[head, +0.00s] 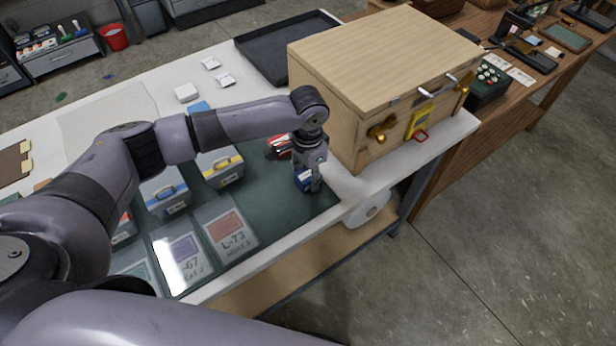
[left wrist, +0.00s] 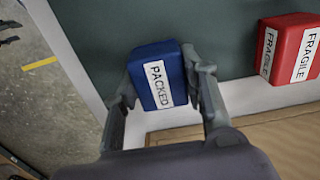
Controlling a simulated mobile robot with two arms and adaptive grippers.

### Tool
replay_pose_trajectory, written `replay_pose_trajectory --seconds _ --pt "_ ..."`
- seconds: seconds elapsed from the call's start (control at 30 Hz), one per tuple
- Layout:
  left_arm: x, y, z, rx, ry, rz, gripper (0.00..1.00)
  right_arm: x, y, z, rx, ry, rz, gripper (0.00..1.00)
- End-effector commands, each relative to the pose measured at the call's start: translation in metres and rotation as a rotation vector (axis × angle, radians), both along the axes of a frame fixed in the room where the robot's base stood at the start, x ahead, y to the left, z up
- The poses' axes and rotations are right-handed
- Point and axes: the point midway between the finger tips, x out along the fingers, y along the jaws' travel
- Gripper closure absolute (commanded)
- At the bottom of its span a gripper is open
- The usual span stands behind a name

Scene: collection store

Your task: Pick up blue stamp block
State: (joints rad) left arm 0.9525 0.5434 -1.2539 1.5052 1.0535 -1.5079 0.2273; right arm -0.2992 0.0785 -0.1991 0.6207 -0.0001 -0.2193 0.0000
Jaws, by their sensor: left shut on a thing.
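The blue stamp block (left wrist: 157,65) has a white label reading PACKED. In the left wrist view it sits between the two fingers of my left gripper (left wrist: 163,92), which is shut on it. In the head view the left gripper (head: 308,184) points down over the green mat near the table's front edge, and part of the blue block (head: 302,180) shows between its fingers. I cannot tell whether the block touches the mat. My right gripper is not in view.
A red block labelled FRAGILE (left wrist: 290,50) is beside the held block; red also shows behind the arm (head: 278,146). A wooden box (head: 370,75) with brass fittings stands close on the right. Small cases (head: 222,170) and cards (head: 226,228) are to the left.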

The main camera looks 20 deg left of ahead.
Motion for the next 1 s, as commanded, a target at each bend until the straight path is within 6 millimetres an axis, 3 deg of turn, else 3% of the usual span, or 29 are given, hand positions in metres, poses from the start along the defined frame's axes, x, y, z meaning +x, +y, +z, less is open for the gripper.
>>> replay_pose_trajectory --seconds 0.27,0.47,0.67,1.0 --pt "0.001 0.0 0.003 -0.001 -0.001 0.0 0.9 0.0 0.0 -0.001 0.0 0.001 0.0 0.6" --pt "0.001 0.0 0.02 -0.002 -0.005 -0.001 0.9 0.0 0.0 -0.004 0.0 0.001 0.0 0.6" --pt "0.002 0.0 0.065 -0.002 -0.007 0.0 0.9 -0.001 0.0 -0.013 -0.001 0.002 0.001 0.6" --pt "0.001 -0.001 0.159 -0.003 -0.005 -0.001 0.9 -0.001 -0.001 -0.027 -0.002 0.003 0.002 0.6"
